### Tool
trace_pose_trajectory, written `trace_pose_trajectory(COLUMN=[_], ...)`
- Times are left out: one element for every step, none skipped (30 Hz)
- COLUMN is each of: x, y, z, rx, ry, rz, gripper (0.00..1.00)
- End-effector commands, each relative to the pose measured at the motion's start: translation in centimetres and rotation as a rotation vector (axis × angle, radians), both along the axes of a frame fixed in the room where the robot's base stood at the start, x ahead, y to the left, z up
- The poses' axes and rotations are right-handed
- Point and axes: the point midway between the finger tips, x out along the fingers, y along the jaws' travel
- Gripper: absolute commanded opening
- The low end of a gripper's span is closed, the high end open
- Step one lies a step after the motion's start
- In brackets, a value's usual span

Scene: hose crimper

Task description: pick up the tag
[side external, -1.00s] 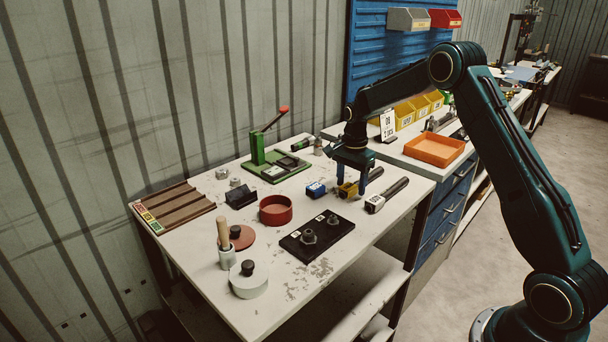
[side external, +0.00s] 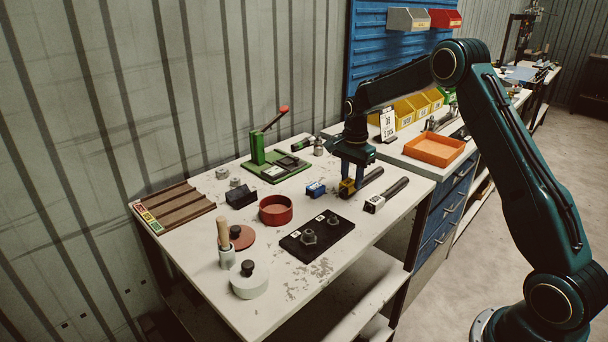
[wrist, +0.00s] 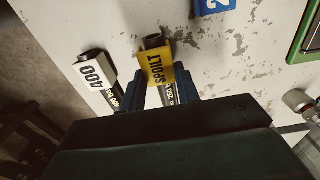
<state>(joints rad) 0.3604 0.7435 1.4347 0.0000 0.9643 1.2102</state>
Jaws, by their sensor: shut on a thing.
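The yellow tag reading SPOILT (wrist: 160,67) lies across the dark hose (wrist: 155,41) near its end in the wrist view. In the side view the tag (side external: 347,187) shows at the foot of my gripper (side external: 354,182), near the table's right edge. My gripper's blue fingers (wrist: 162,88) stand on both sides of the tag, shut on it. The tag seems to rest on the hose still; I see no clear gap beneath it. My fingers hide part of the hose.
A second hose with a white 400 label (wrist: 92,70) lies close beside it. A blue block (side external: 315,189) sits to the left, and a black plate with fittings (side external: 317,236) stands nearer the front. The green lever press (side external: 275,165) is behind.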

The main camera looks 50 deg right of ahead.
Motion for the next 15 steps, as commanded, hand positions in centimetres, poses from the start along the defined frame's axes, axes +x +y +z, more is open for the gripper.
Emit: trace_pose_trajectory(x=[0.1, 0.1, 0.1, 0.1, 0.1, 0.1, 0.1, 0.1, 0.1, 0.1, 0.1, 0.1, 0.1, 0.1, 0.1], y=[0.0, 0.0, 0.0, 0.0, 0.0, 0.0, 0.0, 0.0, 0.0, 0.0, 0.0, 0.0, 0.0, 0.0, 0.0], z=[0.7, 1.1, 1.6, 2.1, 2.6, 3.3, 3.9, 4.5, 5.3, 5.9, 6.6, 7.5, 8.1, 8.8, 9.7], rx=[-0.002, -0.001, -0.002, -0.002, -0.002, -0.002, -0.002, -0.002, -0.002, -0.002, -0.002, -0.002, -0.002, -0.002, -0.002], ry=[-0.004, -0.004, -0.004, -0.005, -0.005, -0.006, -0.005, -0.005, -0.006, -0.006, -0.006, -0.006, -0.005, -0.007, -0.007], rz=[0.000, 0.000, 0.000, 0.000, 0.000, 0.000, 0.000, 0.000, 0.000, 0.000, 0.000, 0.000, 0.000, 0.000, 0.000], gripper=[0.11, 0.11, 0.11, 0.11, 0.11, 0.11, 0.11, 0.11, 0.11, 0.11, 0.11, 0.11, 0.11, 0.11, 0.11])
